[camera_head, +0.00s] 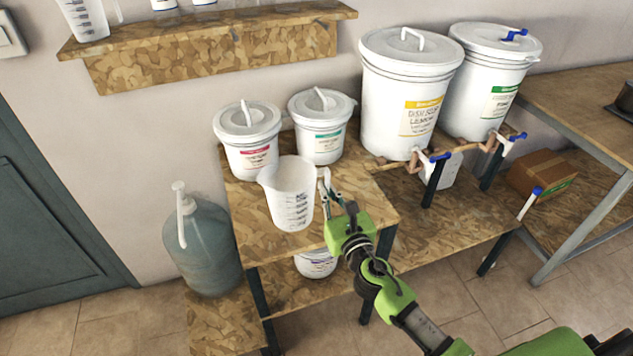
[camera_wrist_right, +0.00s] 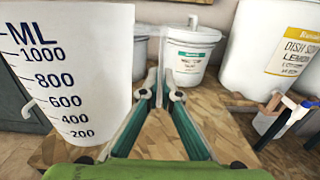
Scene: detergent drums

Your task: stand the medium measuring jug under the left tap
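A white measuring jug (camera_head: 290,197) stands upright on the wooden stand, beside two small lidded buckets. Its dark scale, marked up to 1000 ML, faces the right wrist view (camera_wrist_right: 66,75). My right gripper (camera_head: 331,190) is at the jug's right side, by its handle. In the right wrist view the fingers (camera_wrist_right: 160,96) are apart, with the pale handle (camera_wrist_right: 161,55) showing between or just beyond the tips; contact is unclear. The left tap (camera_head: 434,157), with a blue lever, is at the foot of the lemon dish soap drum (camera_head: 405,95). My left gripper is out of view.
Another measuring jug (camera_head: 85,18) stands on the wall shelf (camera_head: 210,45). A second drum (camera_head: 490,85) has its own tap (camera_head: 513,137). A blue-grey bottle (camera_head: 203,245) stands left, and a cardboard box (camera_head: 543,172) right. The lower wooden surface (camera_head: 440,220) before the drums is largely bare.

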